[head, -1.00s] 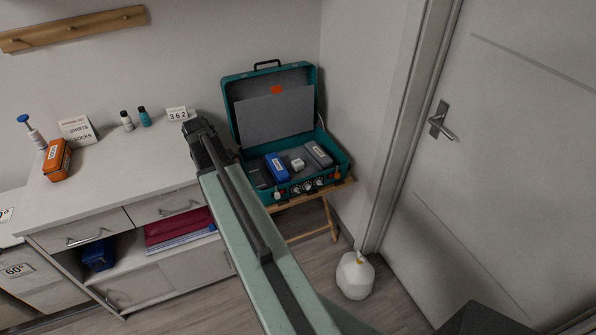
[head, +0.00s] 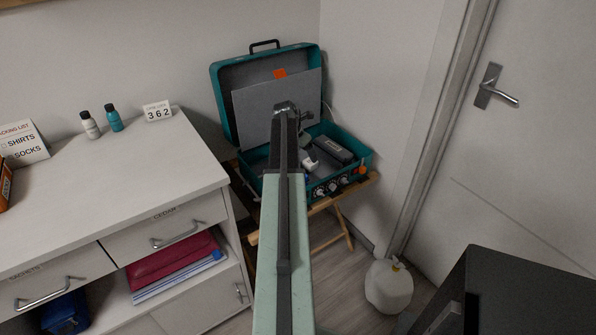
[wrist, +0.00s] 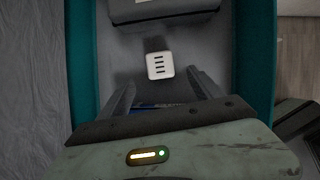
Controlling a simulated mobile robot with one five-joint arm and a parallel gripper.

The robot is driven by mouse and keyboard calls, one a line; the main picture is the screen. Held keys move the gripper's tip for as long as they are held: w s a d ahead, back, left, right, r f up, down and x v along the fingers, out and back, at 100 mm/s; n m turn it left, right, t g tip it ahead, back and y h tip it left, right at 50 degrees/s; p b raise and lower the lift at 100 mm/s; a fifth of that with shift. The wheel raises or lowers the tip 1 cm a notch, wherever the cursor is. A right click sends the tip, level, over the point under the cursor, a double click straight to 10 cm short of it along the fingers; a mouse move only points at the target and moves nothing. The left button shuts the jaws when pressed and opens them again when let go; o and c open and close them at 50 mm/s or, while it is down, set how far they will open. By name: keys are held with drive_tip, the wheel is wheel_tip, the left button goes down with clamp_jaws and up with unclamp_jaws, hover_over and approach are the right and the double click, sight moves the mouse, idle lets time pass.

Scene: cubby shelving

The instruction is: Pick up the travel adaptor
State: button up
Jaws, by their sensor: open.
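The travel adaptor is a small white cube with dark slots on one face. It lies on the grey floor of the open teal suitcase (head: 222,105). In the wrist view the adaptor (wrist: 160,66) is just beyond the fingertips, about centred between them. My gripper (wrist: 160,84) is open and empty, its two fingers spread wider than the cube. In the head view the adaptor (head: 310,164) shows beside my gripper (head: 305,148), which reaches down into the suitcase and is partly hidden by my arm.
A dark grey case (wrist: 165,10) lies beyond the adaptor. A blue case (wrist: 150,107) is mostly hidden under my gripper. The suitcase's teal walls (wrist: 262,60) rise on both sides. It rests on a wooden stand (head: 333,210), with a dresser (head: 110,195) to its left.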

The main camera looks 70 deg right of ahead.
sight(310, 161)
drive_tip(key=b+x, duration=0.2)
drive_tip(key=shift+d+f, duration=0.25)
drive_tip(key=shift+f, duration=0.1)
drive_tip(key=b+x, duration=0.5)
drive_tip(key=shift+s+d+f, duration=0.1)
drive_tip(key=shift+s+d, duration=0.05)
drive_tip(key=shift+r, duration=0.2)
drive_tip(key=shift+c, duration=0.6)
drive_tip(key=shift+s, duration=0.1)
drive_tip(key=c, duration=1.4)
